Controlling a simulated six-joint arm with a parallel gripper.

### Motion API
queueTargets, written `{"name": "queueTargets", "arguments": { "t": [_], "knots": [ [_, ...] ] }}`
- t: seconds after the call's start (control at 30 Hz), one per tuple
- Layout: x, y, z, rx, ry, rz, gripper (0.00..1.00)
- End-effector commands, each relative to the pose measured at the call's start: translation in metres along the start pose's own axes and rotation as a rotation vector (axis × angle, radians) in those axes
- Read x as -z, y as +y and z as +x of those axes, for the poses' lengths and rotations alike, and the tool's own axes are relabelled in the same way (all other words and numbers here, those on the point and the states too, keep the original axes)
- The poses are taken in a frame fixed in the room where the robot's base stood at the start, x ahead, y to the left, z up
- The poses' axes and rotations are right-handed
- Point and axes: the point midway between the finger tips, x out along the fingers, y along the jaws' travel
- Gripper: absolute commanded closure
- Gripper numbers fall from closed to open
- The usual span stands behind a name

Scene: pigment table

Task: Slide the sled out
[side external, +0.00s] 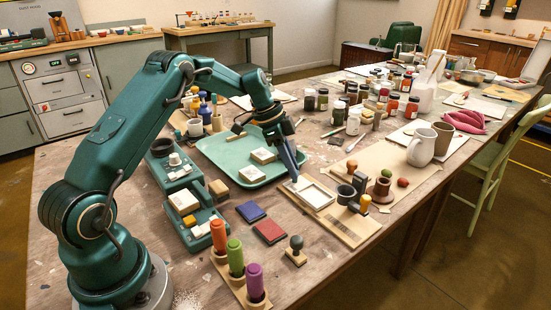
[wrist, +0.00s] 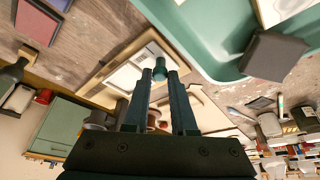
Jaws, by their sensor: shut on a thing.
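The sled (side external: 317,194) looks like a pale flat piece set in a light wooden frame, on the wooden board beside the tray. In the wrist view the sled (wrist: 128,76) shows as a white panel inside its wooden surround. In the wrist view my gripper (wrist: 160,76) is shut on a small teal knob (wrist: 160,64), which seems to belong to the sled. The fingers hide part of the knob and of the sled.
The green tray (side external: 206,153) with pale blocks lies just behind and left. A black stamp (side external: 295,244) and a red pad (side external: 270,232) lie in front. Several dark pots and stamps (side external: 381,190) stand close to the right, with a white pitcher (side external: 421,148) beyond.

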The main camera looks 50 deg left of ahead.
Motion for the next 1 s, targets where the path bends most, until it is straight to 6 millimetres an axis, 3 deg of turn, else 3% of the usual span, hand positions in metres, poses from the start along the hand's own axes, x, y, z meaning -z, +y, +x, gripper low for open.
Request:
{"name": "queueTargets", "arguments": {
  "t": [0.17, 0.2, 0.27, 0.3, 0.63, 1.0],
  "knots": [
    [-0.004, -0.005, -0.003, 0.018, -0.006, -0.002, 1.00],
    [-0.004, -0.005, -0.003, 0.019, -0.006, -0.002, 0.72],
    [-0.004, -0.005, -0.003, 0.019, -0.007, -0.002, 0.49],
    [-0.004, -0.005, -0.003, 0.018, -0.007, -0.002, 0.46],
    [-0.003, -0.004, -0.005, 0.014, -0.005, -0.001, 0.46],
    [-0.003, -0.004, -0.049, 0.018, -0.005, -0.001, 0.46]
  ]
}}
